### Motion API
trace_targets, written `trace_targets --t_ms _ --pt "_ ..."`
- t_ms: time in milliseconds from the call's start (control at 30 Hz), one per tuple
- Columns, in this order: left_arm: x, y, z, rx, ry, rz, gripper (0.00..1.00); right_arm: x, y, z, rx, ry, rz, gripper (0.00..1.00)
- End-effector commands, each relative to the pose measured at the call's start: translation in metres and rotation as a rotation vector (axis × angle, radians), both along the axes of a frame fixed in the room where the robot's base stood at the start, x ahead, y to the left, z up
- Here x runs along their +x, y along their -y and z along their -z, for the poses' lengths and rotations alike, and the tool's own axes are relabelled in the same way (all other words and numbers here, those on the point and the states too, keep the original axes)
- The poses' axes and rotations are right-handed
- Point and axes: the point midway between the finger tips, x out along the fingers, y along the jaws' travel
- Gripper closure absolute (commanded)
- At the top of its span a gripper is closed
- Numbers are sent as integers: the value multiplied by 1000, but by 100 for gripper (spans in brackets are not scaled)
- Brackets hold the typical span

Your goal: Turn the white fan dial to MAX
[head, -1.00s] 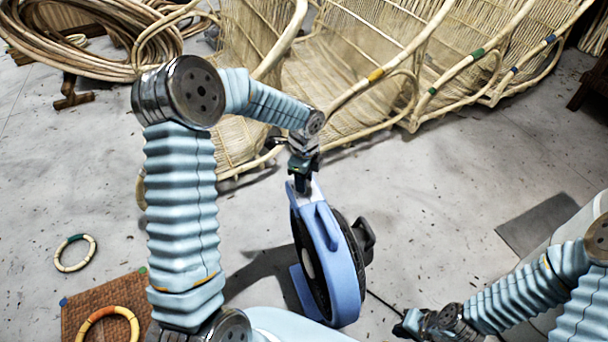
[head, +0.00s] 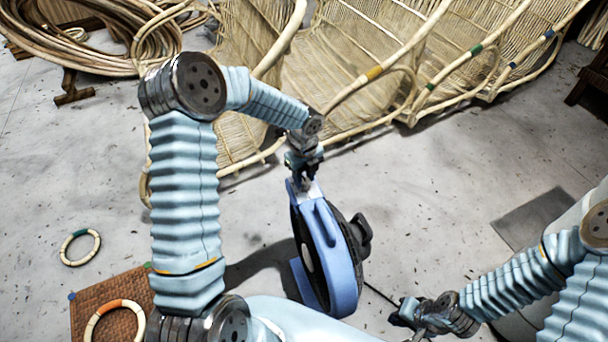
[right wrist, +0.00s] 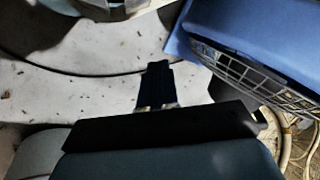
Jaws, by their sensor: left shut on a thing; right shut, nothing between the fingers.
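The blue fan (head: 345,270) stands on the floor in the head view, seen edge-on, with its dark grille facing left. My left gripper (head: 303,183) is at its top, shut on a small white part (head: 314,190) there. I cannot tell whether this part is the dial, and no MAX mark is readable. My right gripper (head: 400,317) is low at the right, apart from the fan, shut and empty. In the right wrist view its dark fingers (right wrist: 155,75) are together, and the fan's blue casing and grille (right wrist: 245,40) show to the upper right.
A large woven rattan piece (head: 250,100) spans the back. A rattan coil (head: 110,35) is at the upper left. A ring (head: 80,248) and a brown woven mat (head: 125,290) lie at the lower left. A dark cable (head: 380,295) runs from the fan. The floor right of the fan is mostly clear.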

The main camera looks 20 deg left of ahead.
Motion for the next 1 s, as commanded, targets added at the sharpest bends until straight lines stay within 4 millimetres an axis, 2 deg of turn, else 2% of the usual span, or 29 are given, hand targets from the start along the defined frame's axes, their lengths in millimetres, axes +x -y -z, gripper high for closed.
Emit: trace_targets --t_ms 367,400,533,833,1000 --pt "0 0 0 0 1 3 96 0 0 0 0 0 0 100" --pt "0 0 0 0 1 3 59 0 0 0 0 0 0 100" --pt "0 0 0 0 1 3 40 0 0 0 0 0 0 100" --pt "0 0 -2 0 1 2 40 0 0 0 0 0 0 100" --pt "1 -1 -23 1 4 1 40 0 0 -1 0 0 0 100"
